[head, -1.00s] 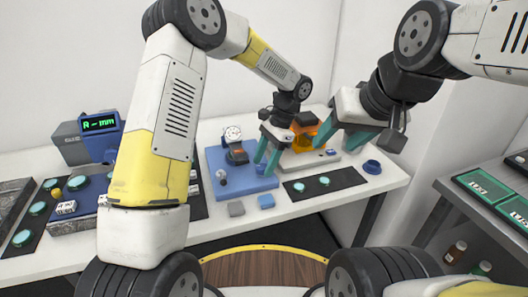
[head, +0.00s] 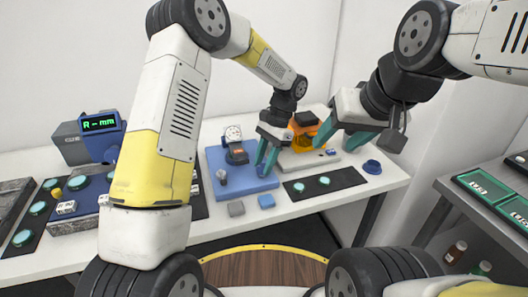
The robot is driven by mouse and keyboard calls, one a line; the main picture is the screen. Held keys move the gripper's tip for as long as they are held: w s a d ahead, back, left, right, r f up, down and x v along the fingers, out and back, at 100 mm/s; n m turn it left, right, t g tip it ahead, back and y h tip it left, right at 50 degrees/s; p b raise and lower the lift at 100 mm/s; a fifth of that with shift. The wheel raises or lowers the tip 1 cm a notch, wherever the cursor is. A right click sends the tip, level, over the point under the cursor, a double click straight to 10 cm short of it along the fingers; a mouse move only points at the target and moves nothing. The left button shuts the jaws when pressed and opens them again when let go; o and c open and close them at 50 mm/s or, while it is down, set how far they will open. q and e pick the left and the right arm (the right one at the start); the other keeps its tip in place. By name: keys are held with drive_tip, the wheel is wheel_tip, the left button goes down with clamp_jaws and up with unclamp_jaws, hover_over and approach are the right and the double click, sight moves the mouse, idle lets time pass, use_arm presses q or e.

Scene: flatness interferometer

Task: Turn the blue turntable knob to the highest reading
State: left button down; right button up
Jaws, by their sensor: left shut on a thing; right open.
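My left gripper (head: 266,158) reaches down between the blue plate (head: 237,178) and the pale base (head: 322,159) of the orange unit. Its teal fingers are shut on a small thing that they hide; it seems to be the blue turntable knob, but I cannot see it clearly. A round white dial gauge (head: 233,134) stands on the blue plate, left of the fingers. The orange unit (head: 299,132) with a dark top is just right of them. The readout (head: 100,123) shows green "R - mm" with no number. My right gripper (head: 352,139) is open and empty, above the bench to the right.
A blue ring-shaped piece (head: 372,167) stands at the bench's right end. A black mat (head: 325,184) with teal discs lies in front of the pale base. A grey side table is at right.

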use_arm(q)
drive_tip(key=c, duration=1)
unclamp_jaws()
drive_tip(key=v, duration=0.7)
drive_tip(key=shift+d+r, duration=0.2)
drive_tip(key=shift+r, duration=0.15)
drive_tip(key=shift+w, duration=0.1)
